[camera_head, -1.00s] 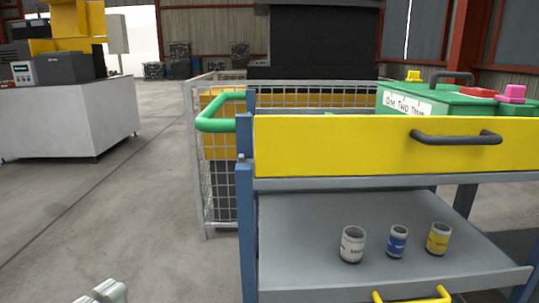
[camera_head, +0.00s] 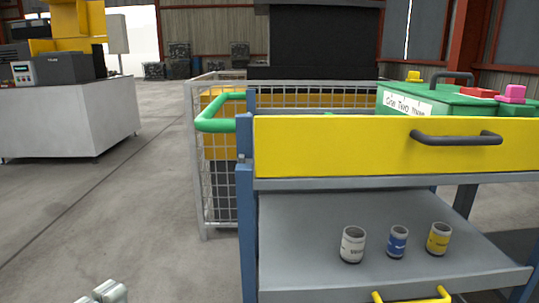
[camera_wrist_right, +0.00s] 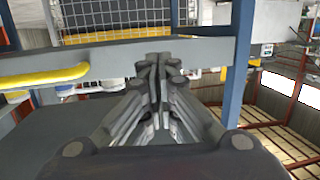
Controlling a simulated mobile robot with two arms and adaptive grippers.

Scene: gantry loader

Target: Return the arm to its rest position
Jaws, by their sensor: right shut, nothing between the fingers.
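My right gripper (camera_wrist_right: 160,62) is in the right wrist view, with its fingers together and nothing between them. It points at a grey beam (camera_wrist_right: 205,52) of the cart, beside a blue post (camera_wrist_right: 238,65); whether it touches the beam I cannot tell. My right gripper does not show in the head view. A small pale metal part at the bottom left of the head view looks like a piece of my left arm; its fingers cannot be made out.
A blue-framed cart has a yellow drawer (camera_head: 340,146) with a black handle. A wire cage (camera_head: 215,190) stands behind. Floor at left is clear.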

